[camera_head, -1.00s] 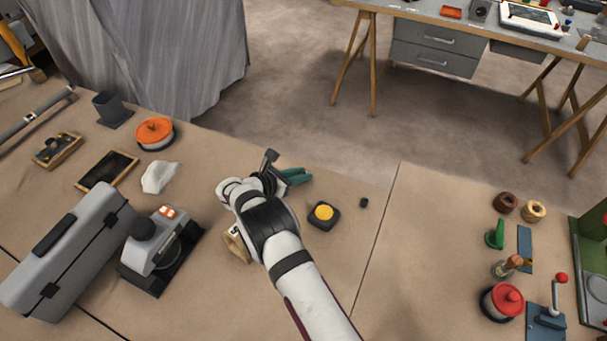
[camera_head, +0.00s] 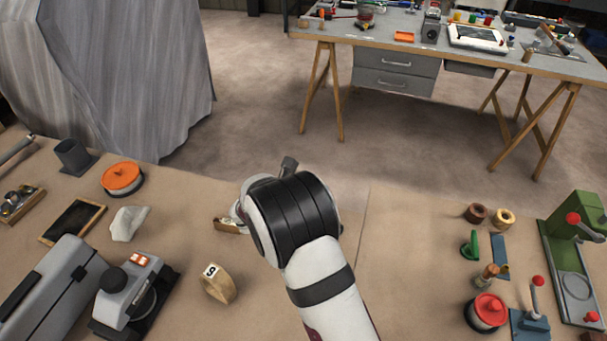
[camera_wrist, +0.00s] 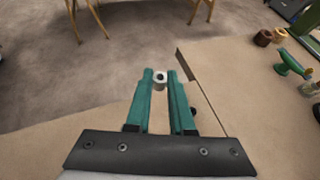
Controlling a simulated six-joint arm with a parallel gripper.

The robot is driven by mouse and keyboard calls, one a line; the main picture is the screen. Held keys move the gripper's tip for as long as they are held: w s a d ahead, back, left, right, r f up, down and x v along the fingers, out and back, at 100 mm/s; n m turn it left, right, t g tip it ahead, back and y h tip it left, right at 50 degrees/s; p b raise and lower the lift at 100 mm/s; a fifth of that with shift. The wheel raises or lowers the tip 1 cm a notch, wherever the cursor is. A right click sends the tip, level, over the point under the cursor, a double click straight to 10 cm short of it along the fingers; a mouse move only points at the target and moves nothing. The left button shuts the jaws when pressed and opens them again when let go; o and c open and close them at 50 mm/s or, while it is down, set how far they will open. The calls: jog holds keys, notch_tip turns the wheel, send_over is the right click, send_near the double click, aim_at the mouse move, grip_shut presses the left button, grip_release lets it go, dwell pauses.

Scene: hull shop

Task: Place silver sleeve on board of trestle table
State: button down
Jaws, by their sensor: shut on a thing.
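The silver sleeve (camera_wrist: 160,84), a small pale ring with a dark hole, sits between the fingertips of my gripper (camera_wrist: 160,75) in the wrist view. The teal fingers are shut on it and hold it above the brown bench. In the head view, my wrist hides both the fingers and the sleeve. The trestle table (camera_head: 395,44), with a grey board, wooden legs and grey drawers, stands across the floor at the back. My gripper is well short of it. Two of its wooden legs show at the top of the wrist view.
My arm is over the brown bench (camera_head: 410,295). A numbered wooden block (camera_head: 219,284), a grey toolbox (camera_head: 48,290) and an orange-lidded tin (camera_head: 122,178) lie left. A red-lidded tin (camera_head: 487,312) and green press (camera_head: 570,260) stand right. A tablet (camera_head: 478,36) and several small items occupy the board.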

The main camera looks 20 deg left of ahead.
jog(key=d+r, duration=1.2)
jog(key=r, duration=0.5)
jog(key=s+d+r+y, duration=0.1)
jog(key=s+d+r, duration=0.8)
jog(key=d+r, duration=0.3)
jog(key=s+a+f+h, duration=0.1)
jog(key=s+a+f, duration=0.1)
jog(key=a+f, duration=0.6)
jog(key=s+a+f, duration=0.3)
jog(key=a+f, duration=0.4)
jog(key=f, duration=0.2)
jog(key=s+a+f+m+g+h, duration=0.1)
jog(key=s+a+f+m+h, duration=0.25)
jog(key=s+f, duration=1.15)
jog(key=shift+y, duration=0.35)
jog(key=f, duration=0.2)
jog(key=s+f, duration=0.1)
jog(key=f, duration=0.2)
jog(key=s+f, duration=0.1)
jog(key=f, duration=0.1)
jog(key=shift+s+d+f, duration=0.15)
jog(key=shift+d+f, duration=0.05)
jog(key=shift+f, duration=0.1)
